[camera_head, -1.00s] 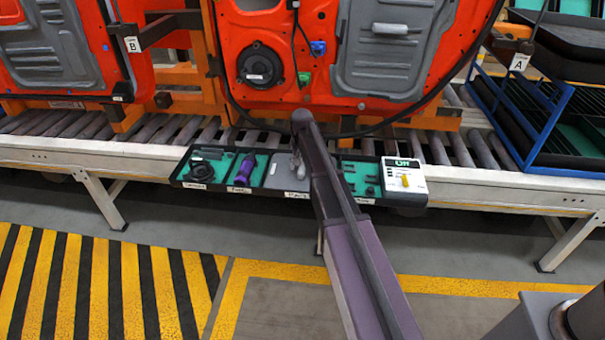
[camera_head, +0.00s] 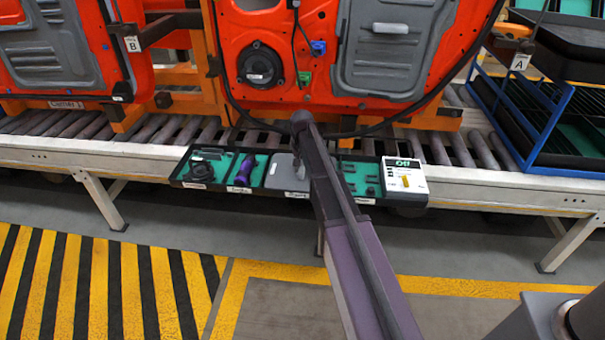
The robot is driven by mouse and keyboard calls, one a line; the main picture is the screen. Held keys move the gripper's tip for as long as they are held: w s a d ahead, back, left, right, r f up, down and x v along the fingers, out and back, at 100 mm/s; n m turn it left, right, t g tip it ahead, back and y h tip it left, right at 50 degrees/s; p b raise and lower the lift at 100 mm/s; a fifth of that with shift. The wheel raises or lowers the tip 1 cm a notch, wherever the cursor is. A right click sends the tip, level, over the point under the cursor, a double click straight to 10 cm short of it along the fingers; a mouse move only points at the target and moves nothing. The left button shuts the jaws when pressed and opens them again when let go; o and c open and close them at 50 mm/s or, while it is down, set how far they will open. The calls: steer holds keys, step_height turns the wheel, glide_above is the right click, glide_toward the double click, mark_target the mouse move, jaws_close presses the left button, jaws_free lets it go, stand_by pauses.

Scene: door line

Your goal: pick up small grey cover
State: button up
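A small flat grey cover (camera_head: 281,174) lies in the middle compartment of the dark parts tray, which is mounted along the front edge of the conveyor. My arm crosses in front of the tray and hides the right side of this compartment. My gripper (camera_head: 298,171) is mostly hidden behind my arm. A small part of it shows at the right side of the cover, close to it. I cannot tell whether it touches the cover or whether its fingers are open or shut.
The tray (camera_head: 222,188) also holds a black ring (camera_head: 201,171), a purple tool (camera_head: 245,168) and small dark parts (camera_head: 371,180). A white device (camera_head: 403,180) sits at its right end. Orange door panels (camera_head: 300,60) stand behind. A blue rack (camera_head: 540,130) is at right.

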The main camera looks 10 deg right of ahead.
jaws_close()
steer(key=shift+r, duration=0.15)
steer(key=shift+r+p, duration=0.95)
steer(key=shift+p, duration=0.2)
step_height(320, 180, up, 2)
steer(key=shift+r+p, duration=0.25)
steer(key=shift+p, duration=0.95)
steer(key=s+d, duration=0.3)
steer(key=s, duration=0.1)
steer(key=s+d, duration=0.3)
steer(key=s, duration=0.1)
steer(key=s+d, duration=0.3)
steer(key=s, duration=0.2)
steer(key=shift+s+r+p, duration=0.1)
steer(key=shift+r+p, duration=0.3)
steer(key=shift+s, duration=0.1)
